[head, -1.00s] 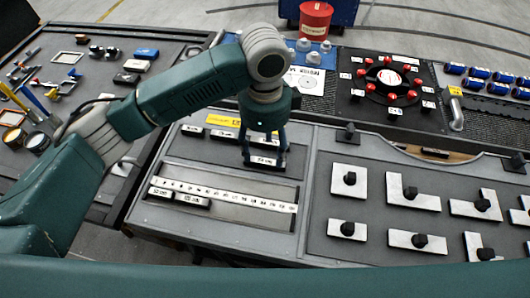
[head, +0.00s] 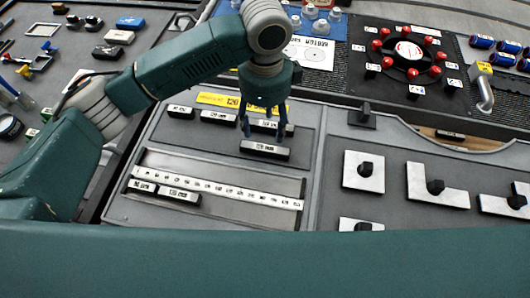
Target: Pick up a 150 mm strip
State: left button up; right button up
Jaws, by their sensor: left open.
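Several dark strips with white labels lie on the grey bench panel. One strip (head: 265,150) lies alone below the left gripper; its label is too blurred to read surely, so I cannot tell whether it is the 150 mm one. Behind it is a row of strips (head: 217,117), the rightmost partly hidden by the fingers. Two more strips (head: 178,195) lie at the lower left in front of a ruler. My left gripper (head: 266,132) points down, open and empty, its fingertips just behind and above the lone strip. My right gripper is not in view.
A white ruler (head: 215,190) lies in a shallow recess. A yellow label (head: 218,99) is behind the strip row. White plates with black knobs (head: 364,170) are on the right panel. A dial with red knobs (head: 409,52) is at the back right.

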aim_at(264, 150)
pick_arm(q)
notch_tip(264, 150, down, 5)
jog(key=shift+r+p, duration=0.1)
jog(key=shift+p, duration=0.4)
notch_tip(264, 150, down, 6)
jog(key=shift+a+r+p, duration=0.15)
jog(key=shift+r+p, duration=0.05)
jog(key=shift+p, duration=0.75)
jog(key=shift+f, duration=0.35)
jog(key=c, duration=1.3)
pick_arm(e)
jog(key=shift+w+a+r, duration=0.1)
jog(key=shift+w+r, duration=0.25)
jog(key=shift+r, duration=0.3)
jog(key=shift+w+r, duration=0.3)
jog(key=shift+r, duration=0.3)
